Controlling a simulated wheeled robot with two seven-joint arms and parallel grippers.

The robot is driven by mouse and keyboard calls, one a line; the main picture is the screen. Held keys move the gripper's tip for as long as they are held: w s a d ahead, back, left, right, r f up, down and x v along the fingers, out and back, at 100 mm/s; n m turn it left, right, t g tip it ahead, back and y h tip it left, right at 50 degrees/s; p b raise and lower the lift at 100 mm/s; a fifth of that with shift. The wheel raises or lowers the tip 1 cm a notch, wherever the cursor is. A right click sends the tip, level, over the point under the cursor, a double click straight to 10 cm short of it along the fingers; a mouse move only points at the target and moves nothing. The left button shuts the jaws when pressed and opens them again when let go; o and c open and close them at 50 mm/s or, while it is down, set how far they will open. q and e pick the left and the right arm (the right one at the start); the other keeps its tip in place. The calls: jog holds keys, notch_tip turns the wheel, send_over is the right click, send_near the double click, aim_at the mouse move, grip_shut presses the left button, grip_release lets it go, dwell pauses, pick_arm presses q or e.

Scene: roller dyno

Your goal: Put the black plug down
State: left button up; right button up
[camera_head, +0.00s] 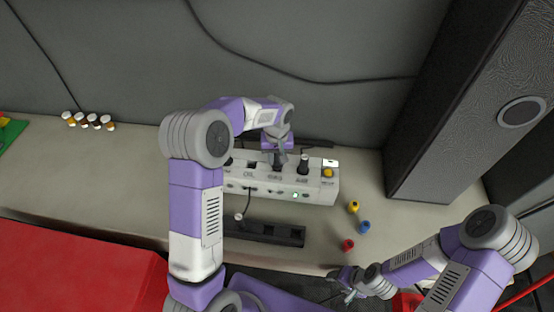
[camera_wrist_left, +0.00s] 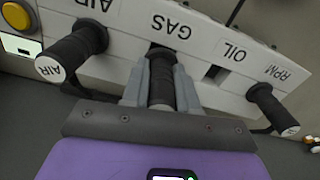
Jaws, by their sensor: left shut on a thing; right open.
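A white panel box (camera_head: 318,186) stands on the bench with black plugs along its top. My left gripper (camera_head: 279,153) is over the panel, its fingers pointing down. In the left wrist view the left gripper (camera_wrist_left: 161,95) is shut on a black plug (camera_wrist_left: 162,75) below the GAS label. The plug's far end is at the panel; I cannot tell how deep it sits. A black AIR plug (camera_wrist_left: 75,52) and a black plug by RPM (camera_wrist_left: 268,103) are on either side. The OIL slot (camera_wrist_left: 213,74) looks empty. My right gripper (camera_head: 349,284) is open and empty near the bench's front edge.
A black socket strip (camera_head: 262,233) lies before the panel. Yellow (camera_head: 353,207), blue (camera_head: 365,227) and red (camera_head: 348,245) caps lie to its right. Small jars (camera_head: 88,121) stand at the left. A tall dark cabinet (camera_head: 455,110) rises at the right.

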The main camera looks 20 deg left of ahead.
pick_arm(q)
jog(key=shift+f, duration=0.55)
jog(key=shift+f+b, duration=0.3)
jog(key=shift+b, duration=0.05)
jog(key=o, duration=0.9)
jog(key=shift+r, duration=0.25)
notch_tip(320, 180, up, 12)
jog(key=shift+r+p, duration=0.15)
jog(key=shift+p, duration=0.4)
